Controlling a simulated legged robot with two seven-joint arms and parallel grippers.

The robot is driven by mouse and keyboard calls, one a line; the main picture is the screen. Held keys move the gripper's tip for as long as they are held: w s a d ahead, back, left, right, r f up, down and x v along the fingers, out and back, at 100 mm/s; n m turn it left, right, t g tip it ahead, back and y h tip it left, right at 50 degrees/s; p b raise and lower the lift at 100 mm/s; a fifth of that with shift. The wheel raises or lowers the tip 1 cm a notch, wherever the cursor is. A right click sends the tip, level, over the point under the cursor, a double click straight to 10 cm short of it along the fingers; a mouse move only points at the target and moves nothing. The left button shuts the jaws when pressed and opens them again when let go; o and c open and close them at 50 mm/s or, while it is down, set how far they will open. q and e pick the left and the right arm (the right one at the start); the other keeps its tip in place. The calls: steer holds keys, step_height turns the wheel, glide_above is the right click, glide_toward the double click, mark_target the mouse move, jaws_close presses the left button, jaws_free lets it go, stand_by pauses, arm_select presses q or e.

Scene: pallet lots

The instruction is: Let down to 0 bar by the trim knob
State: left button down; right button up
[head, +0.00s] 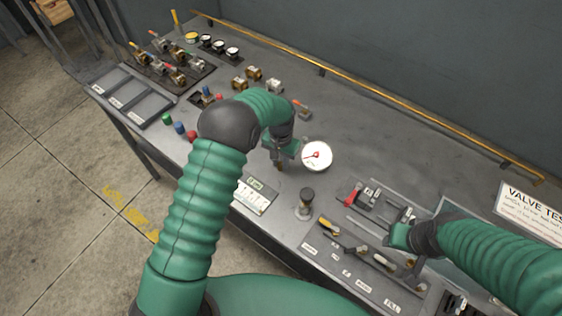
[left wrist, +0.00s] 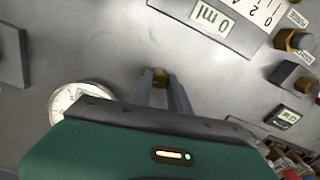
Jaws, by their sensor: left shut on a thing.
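The trim knob is a small brass knob (left wrist: 160,76) on the grey bench top, seen between my left fingertips in the left wrist view. My left gripper (left wrist: 163,84) is shut on it; in the head view the gripper (head: 279,163) reaches down to the bench and mostly hides the knob. The round white gauge (head: 317,155) stands just right of the left gripper. It has a red needle, but its reading is too small to tell. It is partly covered in the left wrist view (left wrist: 72,98). My right gripper (head: 398,237) is over the valve rig; its jaws are unclear.
A black-topped knob (head: 306,197) and levers (head: 343,236) are to the right. Brass fittings (head: 245,78) and trays (head: 150,108) are to the left. A yellow rail (head: 380,90) runs along the back.

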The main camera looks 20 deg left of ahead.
mark_target(281, 163)
arm_select(q)
steer(key=n, duration=0.6)
steer(key=shift+w+r, duration=0.15)
steer(key=n, duration=0.6)
steer(key=shift+a+p, duration=0.1)
steer(key=shift+p, duration=0.2)
steer(key=c, duration=1.3)
jaws_free()
steer(key=shift+o, duration=0.2)
step_height(281, 163, up, 16)
steer(key=b, duration=0.1)
steer(key=shift+r, duration=0.25)
